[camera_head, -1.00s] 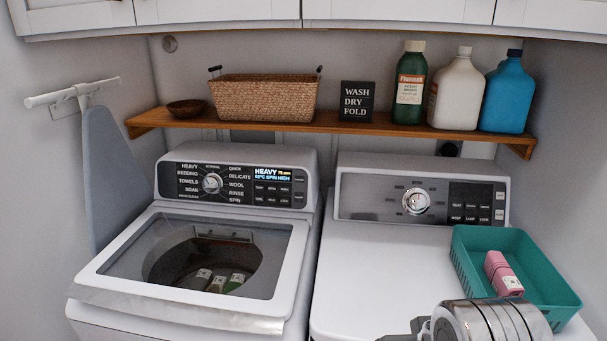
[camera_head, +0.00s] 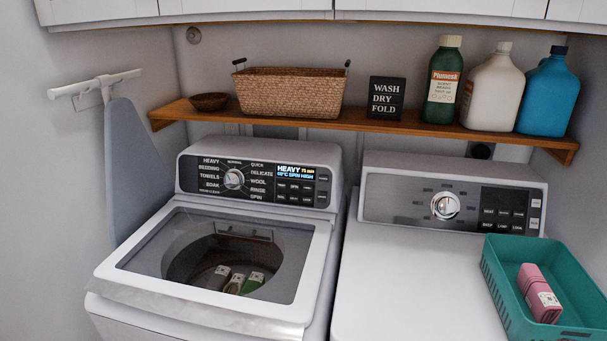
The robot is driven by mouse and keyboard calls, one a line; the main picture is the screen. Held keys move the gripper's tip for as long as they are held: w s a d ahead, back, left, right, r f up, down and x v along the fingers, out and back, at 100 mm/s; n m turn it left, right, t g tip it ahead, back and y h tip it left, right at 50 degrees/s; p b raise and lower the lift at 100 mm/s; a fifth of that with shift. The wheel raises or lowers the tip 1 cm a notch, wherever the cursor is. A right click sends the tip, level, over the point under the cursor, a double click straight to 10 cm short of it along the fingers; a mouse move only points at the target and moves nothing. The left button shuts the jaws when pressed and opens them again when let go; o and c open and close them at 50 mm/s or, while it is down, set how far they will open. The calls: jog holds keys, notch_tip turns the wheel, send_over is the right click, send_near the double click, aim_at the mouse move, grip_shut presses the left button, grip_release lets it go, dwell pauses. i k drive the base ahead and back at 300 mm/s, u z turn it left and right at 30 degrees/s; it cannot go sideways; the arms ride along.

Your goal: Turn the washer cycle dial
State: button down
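The washer (camera_head: 205,300) is the left machine, with a glass lid that is shut. Its cycle dial (camera_head: 234,179) is a round silver knob on the dark control panel, ringed by cycle names such as HEAVY, BEDDING, TOWELS, DELICATE and WOOL. The lit display (camera_head: 296,172) beside it reads HEAVY and SPIN HIGH. Several small items (camera_head: 237,281) show through the lid glass.
The dryer (camera_head: 410,290) stands to the right with its own dial (camera_head: 445,205). A teal basket (camera_head: 495,285) holding a pink box (camera_head: 540,292) sits on it. A wooden shelf (camera_head: 380,123) with a wicker basket, sign and bottles runs above both machines. An ironing board (camera_head: 135,170) hangs at left.

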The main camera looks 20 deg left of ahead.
aim_at(233, 180)
jog(key=z, duration=0.05)
jog(key=k, duration=1.8)
jog(key=u, duration=0.95)
jog(key=i, duration=1.5)
